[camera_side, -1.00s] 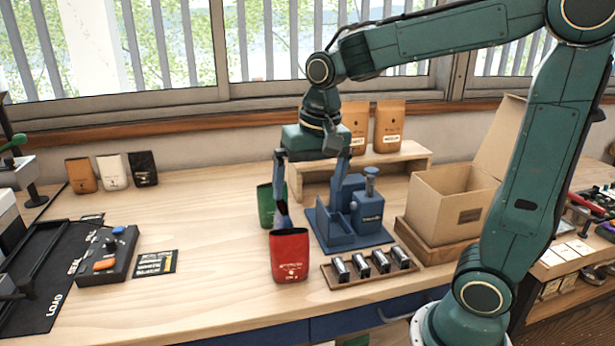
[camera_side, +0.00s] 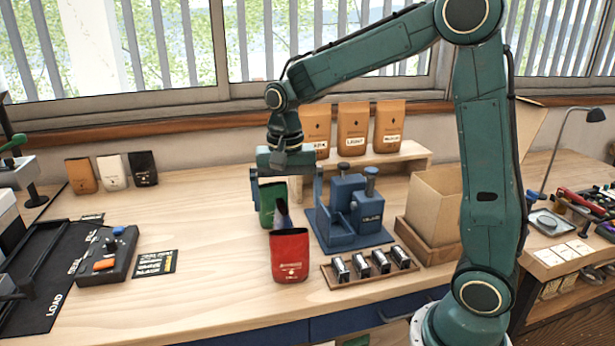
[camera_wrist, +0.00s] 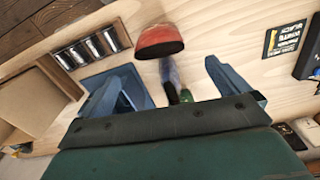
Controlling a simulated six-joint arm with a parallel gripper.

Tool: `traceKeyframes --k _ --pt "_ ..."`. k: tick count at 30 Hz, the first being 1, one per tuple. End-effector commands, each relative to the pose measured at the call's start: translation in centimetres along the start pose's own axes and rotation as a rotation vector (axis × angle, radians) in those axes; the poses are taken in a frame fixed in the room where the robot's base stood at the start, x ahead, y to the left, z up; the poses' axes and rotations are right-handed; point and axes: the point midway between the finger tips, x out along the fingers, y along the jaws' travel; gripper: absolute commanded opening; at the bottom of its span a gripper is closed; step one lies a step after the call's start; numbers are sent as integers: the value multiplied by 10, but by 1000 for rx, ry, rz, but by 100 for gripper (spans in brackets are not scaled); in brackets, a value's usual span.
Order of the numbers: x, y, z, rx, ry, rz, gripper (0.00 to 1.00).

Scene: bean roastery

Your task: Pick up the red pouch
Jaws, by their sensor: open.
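The red pouch (camera_side: 289,258) stands upright on the wooden bench near the front edge. It also shows at the top of the wrist view (camera_wrist: 159,42). My gripper (camera_side: 287,197) is open and empty, above and behind the red pouch, apart from it. A green pouch (camera_side: 267,206) stands behind the red one, below my gripper and partly hidden. A narrow bluish pouch-like thing (camera_side: 283,214) shows between them, mostly hidden by the red pouch.
A blue press fixture (camera_side: 350,215) stands right of the pouches. A rack of small metal cylinders (camera_side: 347,282) lies in front of it. A cardboard box (camera_side: 433,212) is farther right. A control box (camera_side: 106,262) and dark card (camera_side: 155,263) lie left. Bare bench lies between.

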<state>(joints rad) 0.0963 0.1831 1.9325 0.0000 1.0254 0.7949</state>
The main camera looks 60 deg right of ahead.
Motion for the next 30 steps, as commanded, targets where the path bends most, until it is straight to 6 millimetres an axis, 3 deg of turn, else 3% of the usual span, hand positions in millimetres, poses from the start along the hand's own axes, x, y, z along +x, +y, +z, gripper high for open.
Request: traceKeyframes --k 13,30 --pt "62 1 1 -1 -2 2 100" --pt "85 1 0 -1 -3 3 100"
